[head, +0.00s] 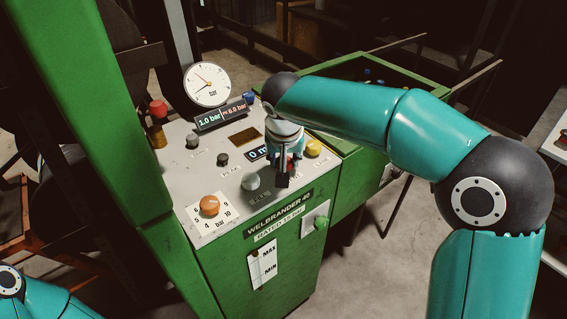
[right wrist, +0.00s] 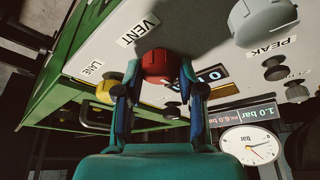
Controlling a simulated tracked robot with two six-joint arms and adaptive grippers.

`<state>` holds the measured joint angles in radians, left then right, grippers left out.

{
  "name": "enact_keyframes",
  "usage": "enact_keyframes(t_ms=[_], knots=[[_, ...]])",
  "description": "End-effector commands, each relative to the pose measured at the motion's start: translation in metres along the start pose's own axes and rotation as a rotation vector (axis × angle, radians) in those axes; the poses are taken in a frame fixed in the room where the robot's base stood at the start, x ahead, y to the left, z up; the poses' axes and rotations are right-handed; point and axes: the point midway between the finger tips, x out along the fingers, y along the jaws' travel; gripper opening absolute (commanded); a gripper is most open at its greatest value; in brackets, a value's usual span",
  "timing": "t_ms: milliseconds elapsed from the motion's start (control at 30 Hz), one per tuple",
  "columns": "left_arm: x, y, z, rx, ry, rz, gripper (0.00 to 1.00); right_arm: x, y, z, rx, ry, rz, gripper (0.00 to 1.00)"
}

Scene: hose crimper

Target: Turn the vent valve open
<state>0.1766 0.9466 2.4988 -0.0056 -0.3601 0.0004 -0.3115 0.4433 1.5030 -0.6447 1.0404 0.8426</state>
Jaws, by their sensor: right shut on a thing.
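The vent valve is a red knob (right wrist: 158,64) beside the VENT label (right wrist: 138,30) on the sloping panel, seen in the right wrist view. My right gripper (right wrist: 160,84) has one finger on each side of the knob and is shut on it. In the head view my right gripper (head: 284,178) points down at the front right part of the panel (head: 222,175) and mostly hides the knob. I cannot tell how far the knob is turned. My left gripper is out of view; only part of my left arm shows at the bottom left.
Close to the right gripper are a grey knob (head: 251,181) and a yellow knob (head: 313,149). An orange selector knob (head: 210,205) sits further left. A round gauge (head: 208,84) stands above the display (head: 222,113) reading 1.0 bar and 6.0 bar. A green button (head: 321,223) is on the front.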

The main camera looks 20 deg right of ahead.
Motion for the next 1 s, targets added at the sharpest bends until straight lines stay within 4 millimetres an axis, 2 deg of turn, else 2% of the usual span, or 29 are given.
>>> enact_keyframes(t_ms=[333, 800, 833, 967, 1000], knots=[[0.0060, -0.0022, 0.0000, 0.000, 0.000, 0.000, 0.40, 0.0006, -0.0008, 0.0013, 0.121, -0.005, 0.051, 0.04], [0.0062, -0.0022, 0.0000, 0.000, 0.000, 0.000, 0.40, 0.0004, -0.0009, 0.0013, 0.134, -0.005, 0.056, 0.04], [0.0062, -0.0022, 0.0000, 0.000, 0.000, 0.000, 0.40, 0.0004, -0.0009, 0.0012, 0.134, -0.005, 0.056, 0.42], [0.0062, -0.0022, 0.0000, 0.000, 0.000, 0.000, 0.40, 0.0004, -0.0009, 0.0010, 0.133, -0.004, 0.055, 0.63], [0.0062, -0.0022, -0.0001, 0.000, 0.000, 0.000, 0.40, 0.0003, -0.0009, 0.0009, 0.133, -0.004, 0.055, 0.63]])
